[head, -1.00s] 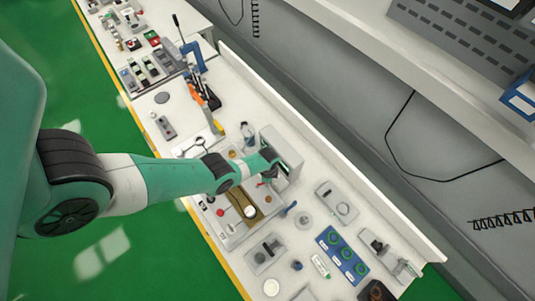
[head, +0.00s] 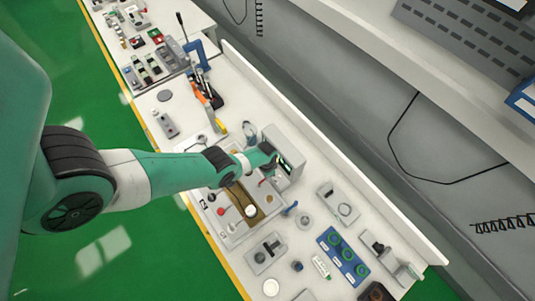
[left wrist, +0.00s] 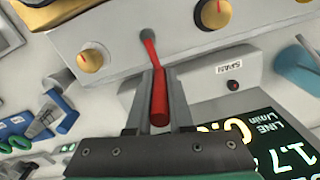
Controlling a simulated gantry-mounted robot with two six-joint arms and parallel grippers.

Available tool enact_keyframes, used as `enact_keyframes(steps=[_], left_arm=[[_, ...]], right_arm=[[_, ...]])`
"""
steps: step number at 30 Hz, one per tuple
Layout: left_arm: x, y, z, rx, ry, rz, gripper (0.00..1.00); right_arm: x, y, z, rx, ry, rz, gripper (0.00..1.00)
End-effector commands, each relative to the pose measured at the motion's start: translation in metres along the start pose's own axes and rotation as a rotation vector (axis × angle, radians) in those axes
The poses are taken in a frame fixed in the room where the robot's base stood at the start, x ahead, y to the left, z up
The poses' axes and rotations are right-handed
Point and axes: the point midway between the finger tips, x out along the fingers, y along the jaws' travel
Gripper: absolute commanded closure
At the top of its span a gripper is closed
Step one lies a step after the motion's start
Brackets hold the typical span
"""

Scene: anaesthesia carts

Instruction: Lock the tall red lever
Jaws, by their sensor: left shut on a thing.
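The tall red lever (left wrist: 151,62) rises from a dark round pivot on a light grey panel in the left wrist view. My left gripper (left wrist: 160,82) is shut on it, with one grey finger on each side of the red shaft and its rounded red end between them. In the head view my left gripper (head: 277,163) is at the front of a grey box (head: 285,143) on the bench, and the arm hides much of that spot. My right gripper is in neither view.
In the head view, a blue tray (head: 342,256) and other small devices stand on the white bench.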

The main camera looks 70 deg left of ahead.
Motion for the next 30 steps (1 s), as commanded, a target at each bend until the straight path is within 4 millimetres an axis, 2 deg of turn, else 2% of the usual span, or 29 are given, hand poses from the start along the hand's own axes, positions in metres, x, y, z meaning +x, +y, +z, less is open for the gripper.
enact_keyframes(steps=[3,4,8,19,30], left_arm=[[0.0,0.0,0.0,0.001,0.0,0.0,1.0],[0.0,0.0,0.0,0.001,0.0,0.0,0.75],[0.0,0.0,0.0,0.002,0.0,0.0,0.52],[-0.006,0.0,0.0,0.004,0.0,0.0,0.51],[-0.067,0.002,-0.002,0.01,0.0,0.0,0.51]], right_arm=[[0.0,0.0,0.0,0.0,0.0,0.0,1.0],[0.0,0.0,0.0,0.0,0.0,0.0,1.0],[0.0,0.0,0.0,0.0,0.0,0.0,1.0],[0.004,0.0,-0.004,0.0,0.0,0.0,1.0],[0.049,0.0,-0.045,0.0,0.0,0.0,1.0]])
